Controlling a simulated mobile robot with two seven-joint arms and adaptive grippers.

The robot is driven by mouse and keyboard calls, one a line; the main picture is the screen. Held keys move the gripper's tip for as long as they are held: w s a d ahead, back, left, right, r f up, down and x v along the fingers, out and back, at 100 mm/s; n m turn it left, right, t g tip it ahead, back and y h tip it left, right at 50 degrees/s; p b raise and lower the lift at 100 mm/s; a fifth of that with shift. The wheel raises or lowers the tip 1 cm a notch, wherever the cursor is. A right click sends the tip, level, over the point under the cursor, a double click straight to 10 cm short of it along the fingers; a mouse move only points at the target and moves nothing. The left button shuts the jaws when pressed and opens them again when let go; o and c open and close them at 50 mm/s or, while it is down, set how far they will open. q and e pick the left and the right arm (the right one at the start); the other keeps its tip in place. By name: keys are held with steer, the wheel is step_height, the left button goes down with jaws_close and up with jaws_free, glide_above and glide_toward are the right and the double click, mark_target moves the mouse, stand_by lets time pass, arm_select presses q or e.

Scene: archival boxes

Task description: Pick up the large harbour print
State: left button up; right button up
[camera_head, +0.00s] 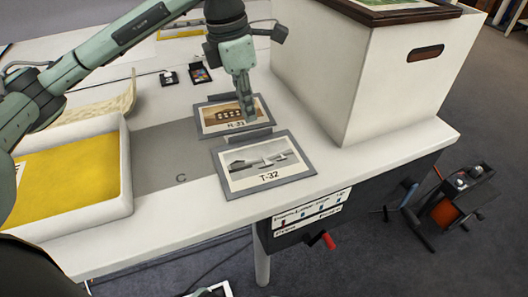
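Two mounted prints lie on the white table. The farther one, marked H-31 (213,121), has a brownish picture in a grey border. The nearer one, marked T-32 (240,182), has a grey picture with pale shapes. I cannot tell for sure which is the harbour print. My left gripper (247,112) points down over the right part of the H-31 print and hides some of it. Its fingers look close together, but I cannot tell whether they are shut, or touch the print. My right gripper is not in view.
A white tray with a yellow bottom (70,175) stands at left, beside a grey mat marked C (160,160). A large white box (375,75) stands close at right, with a framed picture on top (395,8). Small dark items (200,73) lie behind.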

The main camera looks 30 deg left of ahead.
mark_target(250, 133)
arm_select(q)
step_height(250, 133, down, 5)
steer(key=shift+r, duration=0.1)
steer(key=shift+f+p, duration=0.25)
steer(key=shift+p, duration=0.05)
jaws_close()
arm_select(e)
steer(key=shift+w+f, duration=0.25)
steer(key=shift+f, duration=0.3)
arm_select(q)
steer(key=shift+w, duration=0.1)
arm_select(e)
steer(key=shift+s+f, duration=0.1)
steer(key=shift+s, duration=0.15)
